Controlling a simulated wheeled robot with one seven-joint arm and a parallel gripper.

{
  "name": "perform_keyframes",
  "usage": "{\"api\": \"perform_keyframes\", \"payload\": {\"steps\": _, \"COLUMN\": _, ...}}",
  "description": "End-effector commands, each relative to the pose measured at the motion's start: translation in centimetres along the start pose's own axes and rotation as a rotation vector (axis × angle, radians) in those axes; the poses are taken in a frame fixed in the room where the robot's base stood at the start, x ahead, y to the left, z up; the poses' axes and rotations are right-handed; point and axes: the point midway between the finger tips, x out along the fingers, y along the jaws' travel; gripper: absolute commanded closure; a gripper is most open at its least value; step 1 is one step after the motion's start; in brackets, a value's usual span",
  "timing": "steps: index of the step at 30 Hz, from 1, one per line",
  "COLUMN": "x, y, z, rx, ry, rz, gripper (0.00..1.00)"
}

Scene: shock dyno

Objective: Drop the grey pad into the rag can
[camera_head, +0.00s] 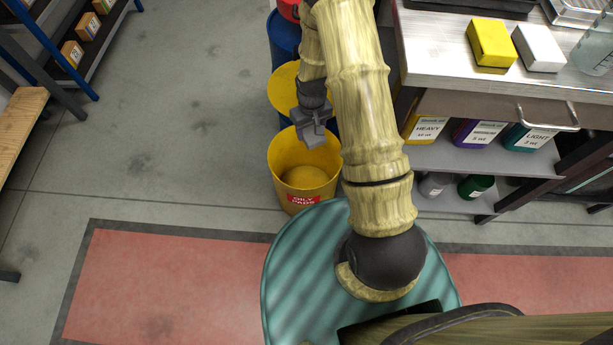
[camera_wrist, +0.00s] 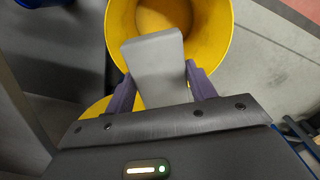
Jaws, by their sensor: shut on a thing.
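My gripper (camera_head: 316,134) is over the yellow rag can labelled "OILY PADS" (camera_head: 303,192), near its upper edge in the head view. The grey pad (camera_wrist: 155,66) is between the two fingers in the wrist view, and the gripper is shut on it. The pad sticks out past the fingertips. The can's open mouth and bare-looking floor show beyond the pad in the wrist view (camera_wrist: 216,22). In the head view the pad is small and hard to tell from the grey gripper.
Another yellow container (camera_head: 285,82) and a blue drum (camera_head: 284,38) stand behind the can. A workbench (camera_head: 437,48) at the right bears a yellow block (camera_head: 491,42) and a white block (camera_head: 539,46). Bottles fill the shelves below. Open floor (camera_head: 180,130) lies to the left.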

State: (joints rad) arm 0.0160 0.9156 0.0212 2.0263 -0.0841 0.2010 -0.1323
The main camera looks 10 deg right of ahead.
Motion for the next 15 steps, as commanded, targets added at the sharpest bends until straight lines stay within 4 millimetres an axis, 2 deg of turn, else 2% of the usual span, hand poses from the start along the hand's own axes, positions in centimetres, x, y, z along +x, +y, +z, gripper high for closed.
{"api": "perform_keyframes", "payload": {"steps": 5, "x": 1.2, "y": 0.0, "z": 0.0, "rx": 0.001, "ry": 0.000, "rz": 0.000, "gripper": 0.66}}
{"api": "perform_keyframes", "payload": {"steps": 15, "x": 4.9, "y": 0.1, "z": 0.0, "rx": 0.002, "ry": 0.000, "rz": 0.000, "gripper": 0.66}}
